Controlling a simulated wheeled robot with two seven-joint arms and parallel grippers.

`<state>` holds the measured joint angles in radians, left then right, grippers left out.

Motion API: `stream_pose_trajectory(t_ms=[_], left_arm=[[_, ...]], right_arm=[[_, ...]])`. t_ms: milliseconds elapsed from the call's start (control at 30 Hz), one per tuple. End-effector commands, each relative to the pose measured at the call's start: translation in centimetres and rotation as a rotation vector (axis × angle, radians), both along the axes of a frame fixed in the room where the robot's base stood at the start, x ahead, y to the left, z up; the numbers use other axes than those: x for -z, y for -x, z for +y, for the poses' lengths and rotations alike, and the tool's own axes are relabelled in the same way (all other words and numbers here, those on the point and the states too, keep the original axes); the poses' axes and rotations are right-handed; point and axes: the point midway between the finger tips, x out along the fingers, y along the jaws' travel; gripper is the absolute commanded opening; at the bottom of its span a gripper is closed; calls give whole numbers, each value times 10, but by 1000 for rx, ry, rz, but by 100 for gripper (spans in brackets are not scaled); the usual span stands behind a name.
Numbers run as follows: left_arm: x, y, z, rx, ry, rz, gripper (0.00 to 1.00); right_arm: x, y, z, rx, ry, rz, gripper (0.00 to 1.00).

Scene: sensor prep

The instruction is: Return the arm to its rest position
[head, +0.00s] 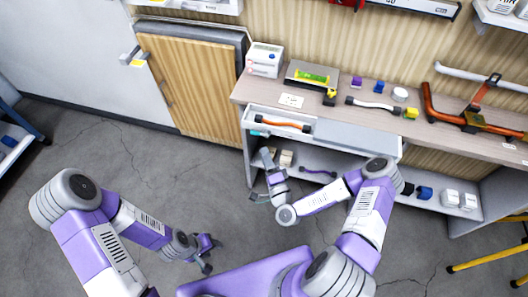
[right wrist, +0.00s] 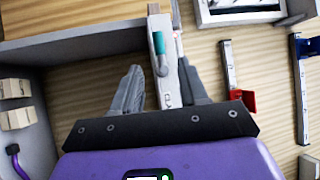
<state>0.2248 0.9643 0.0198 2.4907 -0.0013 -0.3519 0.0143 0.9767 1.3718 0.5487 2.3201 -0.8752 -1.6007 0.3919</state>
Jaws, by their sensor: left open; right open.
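My right arm reaches forward from the lower right in the head view and folds back left. Its gripper (head: 263,178) is open and empty in front of the shelf under the bench, below the open drawer. In the right wrist view the right gripper (right wrist: 160,88) has its two grey fingers spread apart. A pale labelled strip with a teal piece (right wrist: 159,45) shows between and beyond them; whether they touch it I cannot tell. My left gripper (head: 208,254) is open and empty over the floor, low at the left.
On top are a white box (head: 265,60), a tray with a green-yellow item (head: 312,77), and an orange clamp frame (head: 470,117). Yellow stool legs (head: 485,261) stand right. The left floor is clear.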

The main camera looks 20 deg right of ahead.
Motion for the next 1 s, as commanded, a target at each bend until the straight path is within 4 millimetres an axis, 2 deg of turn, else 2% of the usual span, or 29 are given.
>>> stream_pose_trajectory(t_ms=[467,567,633,733,800,900,1000], left_arm=[[0,0,0,0,0,0,46],[0,0,0,0,0,0,46],[0,0,0,0,0,0,46],[0,0,0,0,0,0,46],[0,0,0,0,0,0,46],[0,0,0,0,0,0,46],[0,0,0,0,0,0,46]], right_arm=[[2,-1,3,-13,9,10,43],[14,0,22,-88,68,79,43],[34,6,47,-195,153,177,43],[75,28,82,-396,328,374,43],[104,54,97,-541,460,525,43],[137,96,101,-723,623,736,43],[154,135,92,-862,738,922,43]])
